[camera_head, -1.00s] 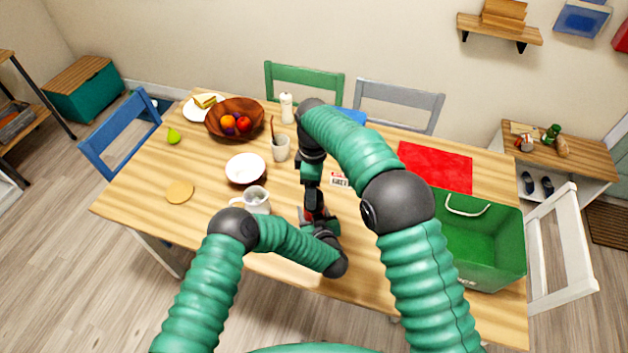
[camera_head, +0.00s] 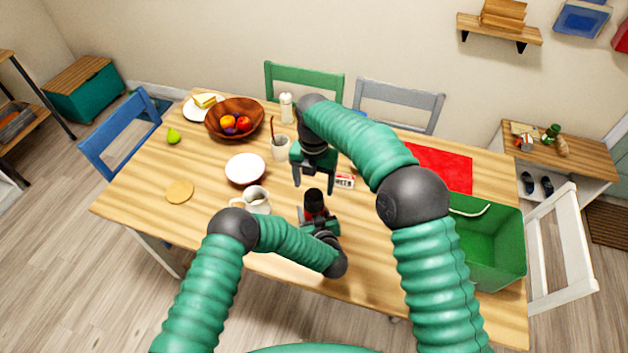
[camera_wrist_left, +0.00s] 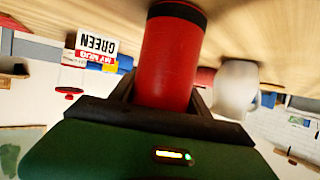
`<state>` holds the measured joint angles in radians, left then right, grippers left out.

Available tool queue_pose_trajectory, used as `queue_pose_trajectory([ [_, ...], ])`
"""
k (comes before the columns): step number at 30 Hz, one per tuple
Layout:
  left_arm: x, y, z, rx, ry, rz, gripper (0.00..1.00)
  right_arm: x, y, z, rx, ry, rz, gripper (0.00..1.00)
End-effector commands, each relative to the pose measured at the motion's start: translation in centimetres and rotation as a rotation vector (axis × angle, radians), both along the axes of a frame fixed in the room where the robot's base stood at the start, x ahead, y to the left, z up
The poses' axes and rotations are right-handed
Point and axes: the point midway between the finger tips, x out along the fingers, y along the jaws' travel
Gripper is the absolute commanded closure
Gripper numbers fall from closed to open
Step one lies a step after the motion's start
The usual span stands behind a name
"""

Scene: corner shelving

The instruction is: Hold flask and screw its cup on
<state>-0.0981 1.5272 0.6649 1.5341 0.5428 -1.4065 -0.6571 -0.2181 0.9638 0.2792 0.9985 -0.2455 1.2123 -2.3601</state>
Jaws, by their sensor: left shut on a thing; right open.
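The flask (camera_head: 315,212) stands on the table in the head view, with a red body and a black top, which looks like its cup (camera_head: 314,196), sitting on it. Whether the cup is screwed tight cannot be told. My left gripper (camera_head: 318,220) is shut around the flask's red body. The left wrist view shows the red flask (camera_wrist_left: 170,58) between the dark fingers, with a black band at the picture's top edge. My right gripper (camera_head: 314,187) is open and empty, fingers pointing down, just above and behind the black top.
A white mug (camera_head: 257,198) stands left of the flask, near my left arm. A white bowl (camera_head: 246,169), a cup with a stick (camera_head: 280,149) and a green crate (camera_head: 490,240) also stand on the table.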

Motion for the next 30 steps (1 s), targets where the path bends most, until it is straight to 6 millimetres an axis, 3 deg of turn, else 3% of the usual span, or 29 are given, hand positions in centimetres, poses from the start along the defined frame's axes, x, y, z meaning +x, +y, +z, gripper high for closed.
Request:
queue_pose_trajectory([
  [12,0.0,0.1,-0.1,0.001,0.001,0.001,1.0,-0.1,0.0,-6.5,0.0,0.002,-0.001,0.29],
  [23,0.0,0.1,-0.1,0.001,0.001,0.001,1.0,-0.1,0.0,-7.4,0.0,0.001,-0.002,0.29],
  [30,0.0,0.1,-0.1,0.001,0.001,0.001,1.0,-0.1,0.0,-7.4,-0.001,0.001,-0.002,0.57],
])
